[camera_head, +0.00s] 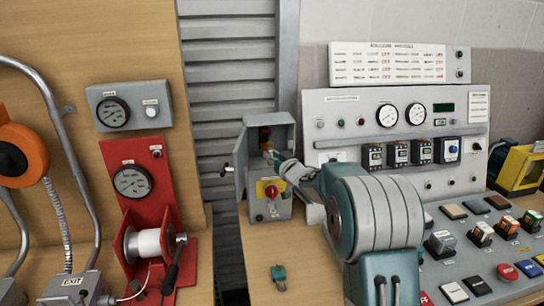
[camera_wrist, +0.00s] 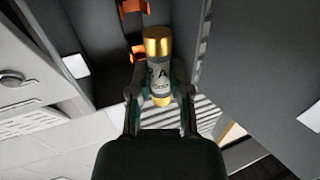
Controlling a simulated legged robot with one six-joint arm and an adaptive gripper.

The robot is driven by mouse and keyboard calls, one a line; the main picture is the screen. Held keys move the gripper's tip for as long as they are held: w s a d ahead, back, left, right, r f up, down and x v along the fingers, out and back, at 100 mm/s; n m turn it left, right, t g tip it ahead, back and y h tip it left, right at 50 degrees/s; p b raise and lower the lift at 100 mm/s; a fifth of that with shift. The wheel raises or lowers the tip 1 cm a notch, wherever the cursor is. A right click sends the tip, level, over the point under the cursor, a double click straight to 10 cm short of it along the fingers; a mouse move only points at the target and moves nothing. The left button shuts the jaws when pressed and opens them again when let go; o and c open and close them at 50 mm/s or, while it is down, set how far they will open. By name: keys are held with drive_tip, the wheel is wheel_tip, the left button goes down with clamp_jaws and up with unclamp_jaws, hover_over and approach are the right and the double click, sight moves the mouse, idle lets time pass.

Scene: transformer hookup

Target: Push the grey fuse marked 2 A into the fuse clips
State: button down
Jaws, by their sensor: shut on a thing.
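My gripper (camera_wrist: 160,95) is shut on the grey fuse (camera_wrist: 160,72), seen in the wrist view. The fuse has gold end caps and a label on which an "A" reads clearly; the character before it is partly cut off. Orange fuse clips (camera_wrist: 134,6) show beyond the fuse, with a second clip (camera_wrist: 137,51) just to its left. The fuse appears apart from the clips, though the exact gap is hard to tell. In the head view my gripper (camera_head: 273,155) reaches into the open grey fuse box (camera_head: 284,132); the fuse is too small to make out there.
The box's door (camera_head: 240,163) stands open on the left. A red rotary switch (camera_head: 271,191) on a yellow plate sits below the opening. A green object (camera_head: 279,274) lies on the bench. A meter panel (camera_head: 350,107) stands to the right. Dark box walls flank my fingers closely.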

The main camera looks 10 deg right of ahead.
drive_tip(key=shift+w, duration=2.95)
drive_tip(key=shift+w, duration=1.5)
drive_tip(key=shift+c, duration=2.4)
unclamp_jaws()
drive_tip(key=s, duration=0.5)
drive_tip(key=shift+r, duration=0.1)
drive_tip(key=shift+s, duration=0.15)
